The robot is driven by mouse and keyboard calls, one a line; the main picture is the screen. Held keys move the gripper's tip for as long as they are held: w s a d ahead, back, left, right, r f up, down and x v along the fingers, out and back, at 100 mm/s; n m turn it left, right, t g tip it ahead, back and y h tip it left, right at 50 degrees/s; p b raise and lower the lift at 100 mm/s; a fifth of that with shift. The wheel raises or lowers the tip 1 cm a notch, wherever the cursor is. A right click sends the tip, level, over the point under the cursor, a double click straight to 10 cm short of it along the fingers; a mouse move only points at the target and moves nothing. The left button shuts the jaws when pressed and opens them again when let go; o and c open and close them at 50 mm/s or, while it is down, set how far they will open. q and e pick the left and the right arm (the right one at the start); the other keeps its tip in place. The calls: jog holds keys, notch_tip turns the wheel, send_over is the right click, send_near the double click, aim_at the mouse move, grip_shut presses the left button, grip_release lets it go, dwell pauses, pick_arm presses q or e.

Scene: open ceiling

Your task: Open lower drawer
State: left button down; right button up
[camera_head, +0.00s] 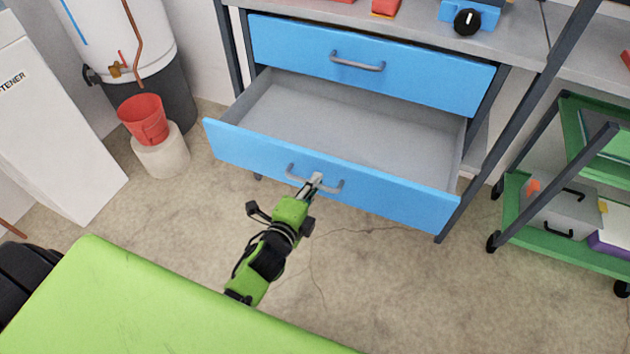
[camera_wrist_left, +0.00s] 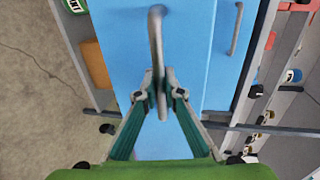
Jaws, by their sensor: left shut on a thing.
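The lower drawer (camera_head: 330,172) has a blue front and stands pulled well out of the bench in the head view. Its grey inside is bare. The upper drawer (camera_head: 420,78) above it is closed. In the left wrist view the fingers (camera_wrist_left: 161,92) close around the handle bar (camera_wrist_left: 156,42), with the blue drawer front (camera_wrist_left: 120,50) behind. My right gripper is not in view.
A red bucket (camera_head: 144,118) sits on a pale cylinder (camera_head: 162,152) at left, near a white tank (camera_head: 112,32). A green wheeled cart (camera_head: 575,243) stands at right. The floor (camera_head: 370,265) in front of the drawer is clear.

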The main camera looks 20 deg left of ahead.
pick_arm(q)
jog(key=c, duration=2.4)
grip_release()
jog(key=v, duration=1.2)
